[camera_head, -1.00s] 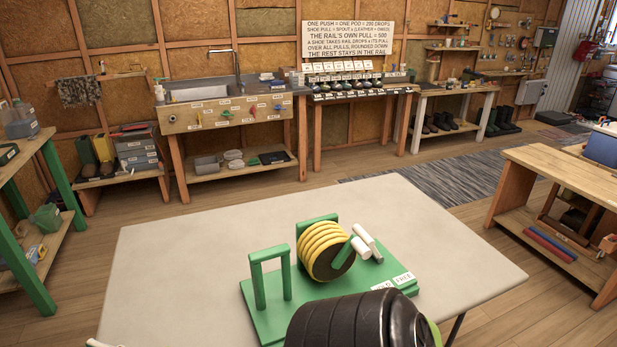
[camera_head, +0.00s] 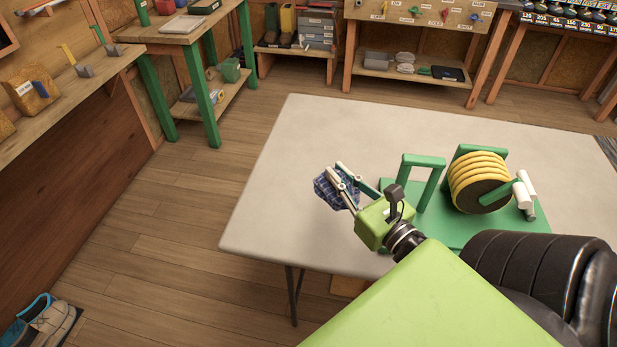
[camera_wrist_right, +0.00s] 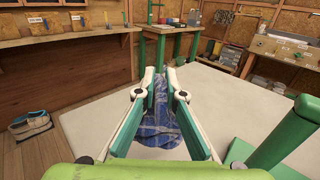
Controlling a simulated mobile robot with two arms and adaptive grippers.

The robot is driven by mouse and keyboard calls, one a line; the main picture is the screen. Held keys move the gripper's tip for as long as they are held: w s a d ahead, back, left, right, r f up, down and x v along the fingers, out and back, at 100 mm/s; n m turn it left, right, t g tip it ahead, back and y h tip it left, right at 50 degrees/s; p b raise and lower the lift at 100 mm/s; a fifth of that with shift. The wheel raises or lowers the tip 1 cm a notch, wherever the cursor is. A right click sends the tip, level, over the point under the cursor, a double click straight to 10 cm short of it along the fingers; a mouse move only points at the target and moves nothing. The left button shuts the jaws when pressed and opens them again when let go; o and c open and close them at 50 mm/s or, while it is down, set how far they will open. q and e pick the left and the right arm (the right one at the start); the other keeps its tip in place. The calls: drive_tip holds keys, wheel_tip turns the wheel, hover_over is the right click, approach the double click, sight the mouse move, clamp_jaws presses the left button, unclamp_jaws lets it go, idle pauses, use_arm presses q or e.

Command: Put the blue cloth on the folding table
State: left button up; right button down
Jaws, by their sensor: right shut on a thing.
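The blue patterned cloth (camera_head: 328,190) is bunched in my right gripper (camera_head: 334,168), over the left part of the folding table (camera_head: 290,150). In the right wrist view the cloth (camera_wrist_right: 160,125) hangs between the fingers of the gripper (camera_wrist_right: 160,72), with the pale tabletop (camera_wrist_right: 95,120) beneath. I cannot tell whether its lower end touches the tabletop. The fingers are shut on the cloth. My left gripper is not in view.
A green stand with a yellow coiled hose (camera_head: 475,182) occupies the table's right part. The tabletop left of it is clear. A green-legged workbench (camera_head: 180,40) stands behind at left. Shoes (camera_head: 45,322) lie on the floor at lower left.

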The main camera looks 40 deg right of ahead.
drive_tip(key=w+a+f, duration=0.1)
drive_tip(key=w+f, duration=0.2)
drive_tip(key=w+a+f, duration=0.2)
drive_tip(key=w+f, duration=0.2)
drive_tip(key=w+a+f+b, duration=0.1)
drive_tip(key=w+f, duration=0.3)
drive_tip(key=shift+a+f, duration=0.1)
drive_tip(key=shift+a, duration=0.25)
drive_tip(key=shift+f, duration=0.45)
drive_tip(key=shift+f+b, duration=0.2)
drive_tip(key=shift+b, duration=0.15)
drive_tip(key=c, duration=2.1)
unclamp_jaws()
drive_tip(key=shift+r, duration=0.1)
drive_tip(key=shift+c, duration=0.2)
